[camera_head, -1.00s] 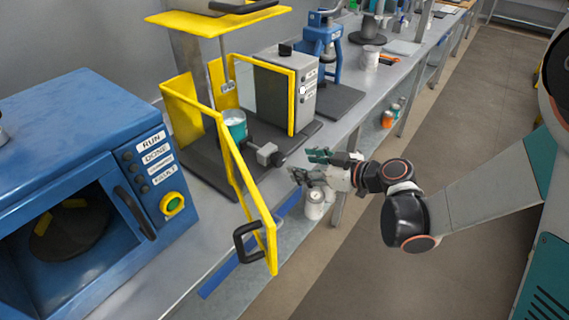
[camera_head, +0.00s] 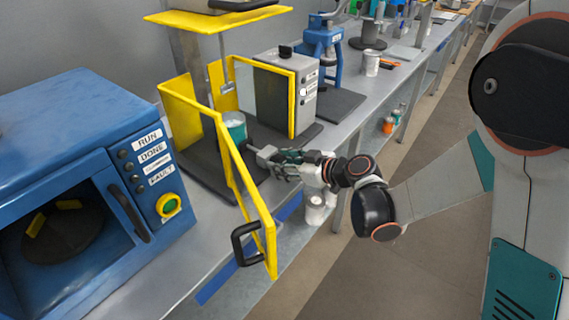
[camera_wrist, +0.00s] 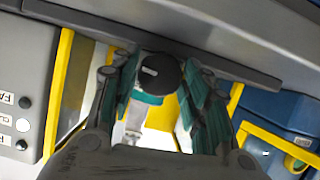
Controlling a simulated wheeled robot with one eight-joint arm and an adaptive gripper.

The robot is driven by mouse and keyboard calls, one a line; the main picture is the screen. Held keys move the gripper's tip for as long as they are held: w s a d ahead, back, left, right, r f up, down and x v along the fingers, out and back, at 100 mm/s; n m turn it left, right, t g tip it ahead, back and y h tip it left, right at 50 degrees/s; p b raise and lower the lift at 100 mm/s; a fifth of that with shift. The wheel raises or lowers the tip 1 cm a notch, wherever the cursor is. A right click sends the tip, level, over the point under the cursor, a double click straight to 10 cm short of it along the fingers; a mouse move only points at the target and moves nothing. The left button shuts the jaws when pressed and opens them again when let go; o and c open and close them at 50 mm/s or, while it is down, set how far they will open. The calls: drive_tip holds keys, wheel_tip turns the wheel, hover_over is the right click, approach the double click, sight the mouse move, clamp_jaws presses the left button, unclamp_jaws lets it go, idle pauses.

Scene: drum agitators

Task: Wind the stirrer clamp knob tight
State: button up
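The clamp knob (camera_wrist: 160,73) is a dark round knob with a pale mark on its face. In the wrist view it sits between the teal-padded fingers of my gripper (camera_wrist: 160,78), with a finger on each side. The fingers look spread, and I cannot tell whether they touch it. In the head view my gripper (camera_head: 277,160) reaches in from the right at the stirrer stand, and its fingers hide most of the knob.
The guard's swung-out panel with a black handle (camera_head: 245,243) stands left of my gripper. A blue oven-like machine (camera_head: 80,150) is at left. A grey control box (camera_head: 303,85) stands behind. A white jar (camera_head: 315,210) is on the lower shelf.

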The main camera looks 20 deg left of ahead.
drive_tip(key=c, duration=0.4)
drive_tip(key=shift+o, duration=0.2)
drive_tip(key=shift+w+f+m+g+y+b, duration=0.15)
drive_tip(key=shift+m+g+y+b, duration=0.15)
drive_tip(key=shift+m+g, duration=0.55)
drive_tip(key=shift+m, duration=0.75)
drive_tip(key=o, duration=1.1)
drive_tip(key=shift+c, duration=0.2)
drive_tip(key=v, duration=1.2)
